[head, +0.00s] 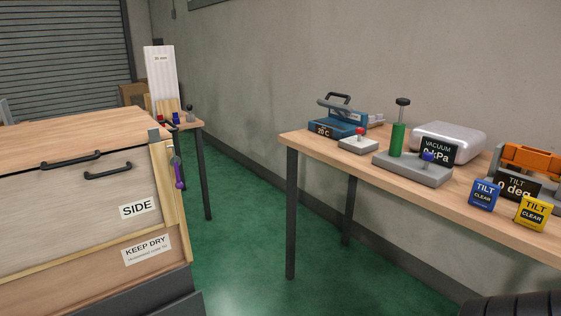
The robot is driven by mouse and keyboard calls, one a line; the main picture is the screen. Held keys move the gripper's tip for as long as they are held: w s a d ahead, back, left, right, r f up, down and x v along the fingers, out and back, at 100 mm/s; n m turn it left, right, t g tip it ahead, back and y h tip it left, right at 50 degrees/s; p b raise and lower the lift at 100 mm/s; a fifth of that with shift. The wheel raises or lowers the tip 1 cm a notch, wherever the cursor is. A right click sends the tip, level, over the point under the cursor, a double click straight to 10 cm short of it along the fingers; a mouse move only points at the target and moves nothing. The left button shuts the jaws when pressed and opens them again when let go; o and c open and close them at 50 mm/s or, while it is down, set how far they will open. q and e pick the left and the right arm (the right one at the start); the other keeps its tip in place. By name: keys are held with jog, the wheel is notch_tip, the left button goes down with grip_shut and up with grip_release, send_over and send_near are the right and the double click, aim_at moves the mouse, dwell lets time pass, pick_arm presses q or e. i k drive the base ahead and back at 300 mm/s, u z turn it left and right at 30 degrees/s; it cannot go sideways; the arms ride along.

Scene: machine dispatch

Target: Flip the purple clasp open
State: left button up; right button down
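The purple clasp (179,176) is a small upright lever on the right-hand edge of the wooden crate (75,206), near the crate's top right corner. It hangs beside a pale wooden post, with a grey metal piece above it. Whether it is latched cannot be told at this size. Neither of my grippers shows in the head view.
A wooden table (285,139) on the right holds a blue press (335,122), a vacuum unit with a green cylinder (398,139), an orange device (532,158) and blue and yellow tilt blocks. A smaller table stands behind the crate. Green floor between is clear.

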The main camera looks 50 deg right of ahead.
aim_at(174, 161)
jog(key=z, duration=0.95)
jog(key=i, duration=0.45)
jog(key=k, duration=0.55)
jog(key=z, duration=0.55)
jog(key=i, duration=1.7)
jog(key=u, duration=0.5)
